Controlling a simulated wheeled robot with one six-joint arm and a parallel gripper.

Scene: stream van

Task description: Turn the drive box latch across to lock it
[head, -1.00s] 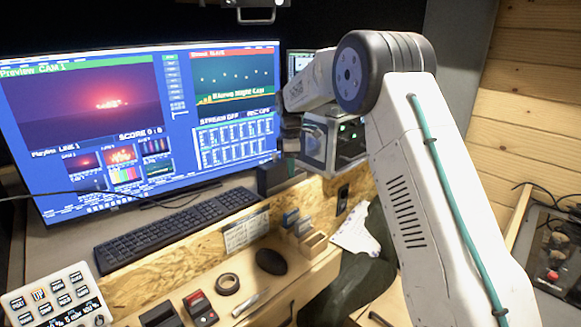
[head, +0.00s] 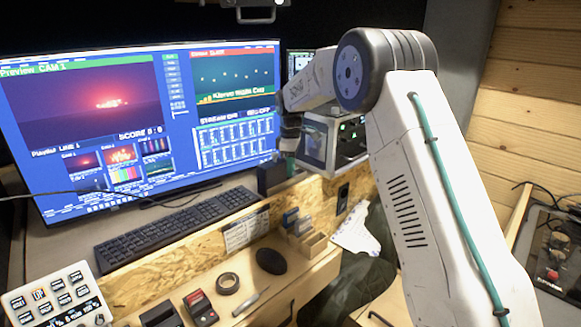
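A grey metal box (head: 317,143) with small green lights on its dark front stands right of the large monitor; it looks like the drive box. My arm covers its right part. I cannot make out the latch or which way it is turned. My arm reaches over from the right, and its dark end, my gripper (head: 290,138), is at the left side of the box, close to it. Its fingers are too small and dark to tell apart, and I cannot tell whether they touch the box.
The large monitor (head: 100,130) stands left of my gripper, with a keyboard (head: 165,228) before it. The lower wooden ledge holds a mouse (head: 271,261), a tape roll (head: 228,283) and small card holders (head: 305,235). A control panel (head: 556,250) is at the far right.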

